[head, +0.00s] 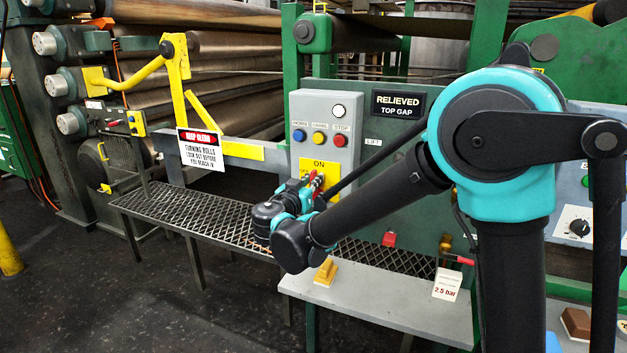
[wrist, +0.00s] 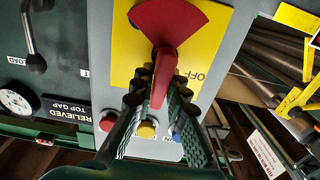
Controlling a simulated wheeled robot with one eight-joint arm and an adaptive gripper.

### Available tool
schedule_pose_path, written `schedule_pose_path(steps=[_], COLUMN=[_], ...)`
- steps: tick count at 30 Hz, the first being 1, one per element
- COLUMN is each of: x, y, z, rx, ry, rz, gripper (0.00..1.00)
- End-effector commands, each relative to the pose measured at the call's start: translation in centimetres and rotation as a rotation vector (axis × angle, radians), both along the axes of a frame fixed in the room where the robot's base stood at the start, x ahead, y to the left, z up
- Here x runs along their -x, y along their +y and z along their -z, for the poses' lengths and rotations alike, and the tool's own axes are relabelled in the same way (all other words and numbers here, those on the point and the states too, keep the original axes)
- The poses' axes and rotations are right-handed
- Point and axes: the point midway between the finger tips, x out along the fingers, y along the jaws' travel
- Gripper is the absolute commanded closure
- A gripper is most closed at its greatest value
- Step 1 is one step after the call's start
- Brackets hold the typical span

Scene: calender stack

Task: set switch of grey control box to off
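The grey control box (head: 325,107) stands behind the mesh bench, with a yellow plate (head: 331,168) on its lower front. In the wrist view the plate (wrist: 126,45) appears turned over, with OFF at the right and ON lower down, partly covered. The red switch (wrist: 166,65) has a fan-shaped base, and its handle points down in that view, towards the buttons on the ON side. My gripper (wrist: 163,85) is at the switch, one finger on each side of the handle, with the fingers apart. I cannot tell whether either finger touches it. In the head view my gripper (head: 308,184) partly covers the switch.
Blue, yellow (head: 319,138) and red buttons sit above the plate. The mesh bench (head: 200,212) and a grey shelf (head: 385,297) are below. A yellow lever frame (head: 178,75) and a warning sign (head: 201,150) are to the left. A black lever (wrist: 34,45) is beside the box.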

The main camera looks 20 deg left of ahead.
Motion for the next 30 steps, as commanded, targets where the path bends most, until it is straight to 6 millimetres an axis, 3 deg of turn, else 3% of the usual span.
schedule_pose_path(steps=[14, 30], x=[0.0, -0.1], y=[0.1, 1.2], z=[0.0, 0.3], rx=[0.05, 0.477], ry=[0.004, 0.037], rz=[0.0, -0.001], gripper=[1.0, 1.0])
